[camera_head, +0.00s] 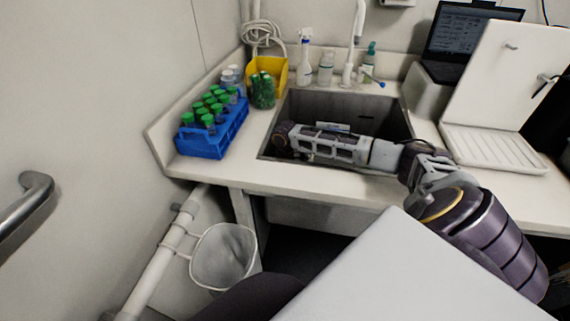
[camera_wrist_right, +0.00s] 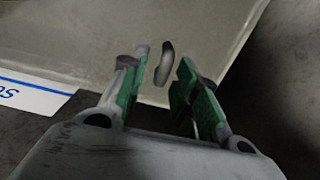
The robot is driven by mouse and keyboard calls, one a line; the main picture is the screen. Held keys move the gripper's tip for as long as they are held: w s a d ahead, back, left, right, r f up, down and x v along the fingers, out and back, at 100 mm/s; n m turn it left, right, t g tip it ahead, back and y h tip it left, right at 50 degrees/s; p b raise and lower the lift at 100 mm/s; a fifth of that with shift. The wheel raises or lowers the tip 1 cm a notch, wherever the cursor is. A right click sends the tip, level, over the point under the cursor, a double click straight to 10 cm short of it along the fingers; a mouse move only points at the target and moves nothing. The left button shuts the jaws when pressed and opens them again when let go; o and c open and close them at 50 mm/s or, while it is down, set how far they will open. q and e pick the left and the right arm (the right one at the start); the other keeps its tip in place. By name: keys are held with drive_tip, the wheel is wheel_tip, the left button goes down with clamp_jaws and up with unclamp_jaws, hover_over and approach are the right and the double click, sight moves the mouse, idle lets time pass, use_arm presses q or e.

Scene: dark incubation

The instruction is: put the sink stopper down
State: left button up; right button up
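The sink (camera_head: 390,105) is a grey basin set in the white counter. My right arm reaches across it from the right, and its far end is low at the basin's left side. The right gripper is hidden in the head view. In the right wrist view my right gripper (camera_wrist_right: 160,75) has its two green-padded fingers apart. A small oval grey piece with a dark edge (camera_wrist_right: 163,64) shows between the fingertips, with gaps on both sides. It may be the sink stopper; I cannot tell surely. My left gripper is not in view.
A white label (camera_wrist_right: 30,92) with a blue line lies left of the fingers. A blue rack (camera_head: 205,142) of green-capped tubes stands left of the sink. A yellow container (camera_head: 276,78), bottles and the faucet (camera_head: 348,72) are behind it. A white drainboard (camera_head: 495,148) is right.

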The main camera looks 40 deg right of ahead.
drive_tip(key=shift+r, duration=0.2)
wheel_tip(320, 180, up, 7)
drive_tip(key=shift+f+p, duration=0.2)
drive_tip(key=shift+p, duration=0.35)
use_arm(q)
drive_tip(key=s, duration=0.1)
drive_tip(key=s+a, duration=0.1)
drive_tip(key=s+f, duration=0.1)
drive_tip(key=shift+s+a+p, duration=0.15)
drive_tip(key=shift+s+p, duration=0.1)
drive_tip(key=shift+p, duration=0.15)
use_arm(e)
wheel_tip(320, 180, up, 5)
drive_tip(key=shift+r, duration=0.1)
drive_tip(key=shift+r, duration=0.1)
